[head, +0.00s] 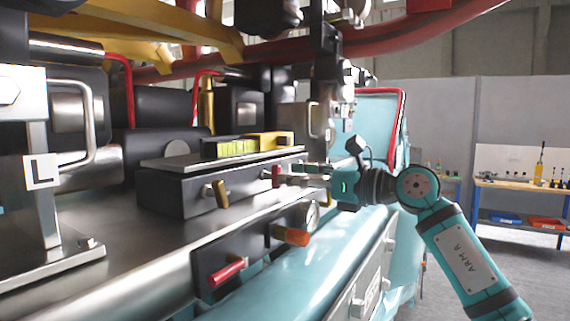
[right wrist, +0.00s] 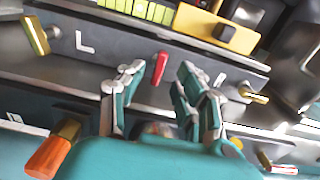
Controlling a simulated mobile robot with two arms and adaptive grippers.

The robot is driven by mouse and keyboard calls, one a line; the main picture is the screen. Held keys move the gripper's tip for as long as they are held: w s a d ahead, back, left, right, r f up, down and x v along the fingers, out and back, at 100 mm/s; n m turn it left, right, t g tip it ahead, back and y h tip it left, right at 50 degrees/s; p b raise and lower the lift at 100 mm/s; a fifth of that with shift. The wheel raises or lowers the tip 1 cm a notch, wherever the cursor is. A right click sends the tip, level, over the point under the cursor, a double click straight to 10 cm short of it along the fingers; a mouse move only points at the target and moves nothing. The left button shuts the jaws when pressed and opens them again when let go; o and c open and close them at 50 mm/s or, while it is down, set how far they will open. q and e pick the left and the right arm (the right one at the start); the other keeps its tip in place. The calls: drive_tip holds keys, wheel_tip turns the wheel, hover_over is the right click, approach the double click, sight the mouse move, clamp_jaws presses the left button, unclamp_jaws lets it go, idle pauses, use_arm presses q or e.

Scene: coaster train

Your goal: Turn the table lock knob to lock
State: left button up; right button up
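A small red knob (head: 276,176) sits on the front face of a dark box (head: 178,196) under a flat metal table plate (head: 168,163). In the right wrist view the red knob (right wrist: 160,68) stands nearly upright, slightly tilted. I take it for the table lock knob; no label on it is readable. My right gripper (head: 291,177) points at it from the right. In the right wrist view its fingers (right wrist: 158,90) are open, one either side of the knob's line, with no visible contact. My left gripper is not in view.
A brass knob (head: 221,193) is left of the red one, and another brass knob (right wrist: 254,95) right of it. Below, a lower panel carries an orange-red handle (head: 292,237) and a red handle (head: 226,272). A yellow block (head: 271,141) lies above.

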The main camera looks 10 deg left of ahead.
sight(271, 176)
drive_tip(key=shift+p+x, duration=0.4)
drive_tip(key=shift+x, duration=1)
drive_tip(key=shift+c, duration=0.4)
clamp_jaws()
